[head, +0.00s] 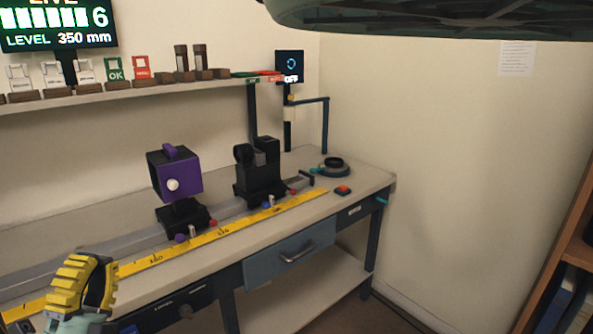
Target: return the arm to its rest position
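My gripper (84,285) shows at the lower left corner, with yellow ribbed fingers and a dark inner side. It appears in front of the near edge of the bench (350,182), well to the left of the purple unit (175,175). I see no object in it, but the angle does not show whether the fingers are apart or together. Most of my arm is out of the picture or hidden.
A rail with a yellow ruler (222,232) runs along the bench. It bears the purple unit and a black lens holder (259,172). A shelf (130,90) with small signs is on the wall. A dark green body (430,15) hangs across the top. Floor at right is partly clear.

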